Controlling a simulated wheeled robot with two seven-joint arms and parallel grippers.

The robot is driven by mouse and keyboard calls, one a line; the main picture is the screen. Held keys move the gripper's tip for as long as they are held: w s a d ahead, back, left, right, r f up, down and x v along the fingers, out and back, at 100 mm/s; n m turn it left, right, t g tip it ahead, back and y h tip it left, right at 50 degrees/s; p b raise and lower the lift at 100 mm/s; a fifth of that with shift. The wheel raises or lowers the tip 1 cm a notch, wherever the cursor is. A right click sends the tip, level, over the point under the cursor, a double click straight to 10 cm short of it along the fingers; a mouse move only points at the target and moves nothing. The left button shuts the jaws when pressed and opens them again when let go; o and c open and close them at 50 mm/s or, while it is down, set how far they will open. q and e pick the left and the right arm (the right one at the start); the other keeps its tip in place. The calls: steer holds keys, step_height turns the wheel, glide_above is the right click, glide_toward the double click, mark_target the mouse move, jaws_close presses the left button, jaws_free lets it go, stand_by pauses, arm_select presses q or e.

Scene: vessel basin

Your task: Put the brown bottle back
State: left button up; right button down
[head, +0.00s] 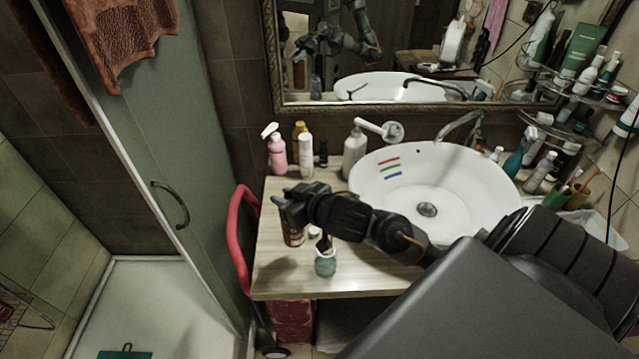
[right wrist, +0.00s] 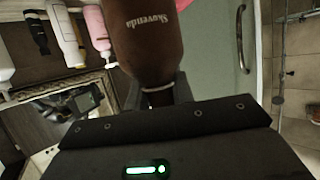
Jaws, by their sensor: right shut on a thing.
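The brown bottle (head: 292,232) is in my right gripper (head: 283,200), over the left part of the wooden counter (head: 370,270). In the head view the gripper hides its upper part, and I cannot tell whether its base touches the counter. In the right wrist view the brown bottle (right wrist: 148,40) fills the top middle, with pale lettering on its side, and its narrow end lies between the fingers of the right gripper (right wrist: 158,95). The right gripper is shut on it. My left gripper is not in view.
Behind are a pink pump bottle (head: 277,152), a white bottle (head: 306,158) and a white pump bottle (head: 354,152). The basin (head: 435,185) is to the right. A red handle (head: 240,235) borders the counter's left edge.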

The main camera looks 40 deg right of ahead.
steer(key=d+r+m+h+p, duration=0.1)
steer(key=d+r+h+p, duration=0.3)
steer(key=d, duration=0.6)
arm_select(q)
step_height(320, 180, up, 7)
steer(key=p, duration=0.1)
steer(key=shift+p, duration=0.4)
arm_select(e)
steer(key=w+d+f+y, duration=0.2)
steer(key=w+d+f, duration=0.5)
steer(key=w+f, duration=0.4)
steer(key=shift+w+d+f, duration=0.2)
steer(key=shift+d+f, duration=0.2)
steer(key=shift+f, duration=0.2)
steer(key=c, duration=1.2)
jaws_free()
steer(key=shift+f, duration=0.1)
steer(key=shift+s, duration=0.1)
